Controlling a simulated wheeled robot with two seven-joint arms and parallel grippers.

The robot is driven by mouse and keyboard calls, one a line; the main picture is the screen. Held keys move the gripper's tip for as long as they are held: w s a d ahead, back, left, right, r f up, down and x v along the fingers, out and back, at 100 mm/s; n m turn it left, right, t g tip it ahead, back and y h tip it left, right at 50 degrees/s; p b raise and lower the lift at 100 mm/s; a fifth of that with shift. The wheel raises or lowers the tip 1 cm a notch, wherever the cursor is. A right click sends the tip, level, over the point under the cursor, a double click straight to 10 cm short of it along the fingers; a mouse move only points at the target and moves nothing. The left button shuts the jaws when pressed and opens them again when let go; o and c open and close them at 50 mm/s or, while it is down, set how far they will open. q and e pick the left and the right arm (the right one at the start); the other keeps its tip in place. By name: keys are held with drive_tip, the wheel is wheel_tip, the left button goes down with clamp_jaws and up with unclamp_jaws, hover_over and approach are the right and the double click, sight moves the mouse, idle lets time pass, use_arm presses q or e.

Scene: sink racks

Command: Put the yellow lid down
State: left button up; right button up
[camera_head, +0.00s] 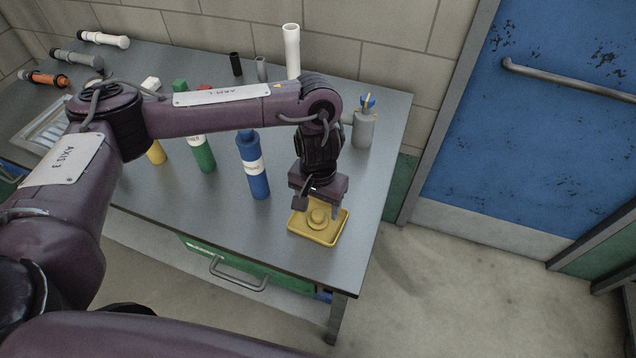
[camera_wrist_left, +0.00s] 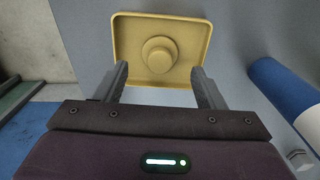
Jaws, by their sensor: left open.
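The yellow lid (camera_head: 325,235) is a square with a raised rim and a round knob. It lies flat on the grey table near its front right corner. In the left wrist view the lid (camera_wrist_left: 127,35) shows with its knob (camera_wrist_left: 159,54) just past the fingertips. My left gripper (camera_head: 318,203) is above the lid in the head view. Its two fingers stand apart with nothing between them in the left wrist view (camera_wrist_left: 160,80). My right gripper is not in view.
A blue bottle (camera_head: 256,175) stands left of the lid, with a green bottle (camera_head: 203,153) and a yellow one (camera_head: 156,153) further left. A grey canister (camera_head: 363,130) and a white tube (camera_head: 291,52) stand at the back. The table's front edge is close to the lid.

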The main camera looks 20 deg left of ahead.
sight(318, 214)
use_arm(q)
wheel_tip(318, 214, up, 8)
drive_tip(key=shift+p, duration=0.3)
drive_tip(key=shift+s, duration=0.1)
idle(0.4)
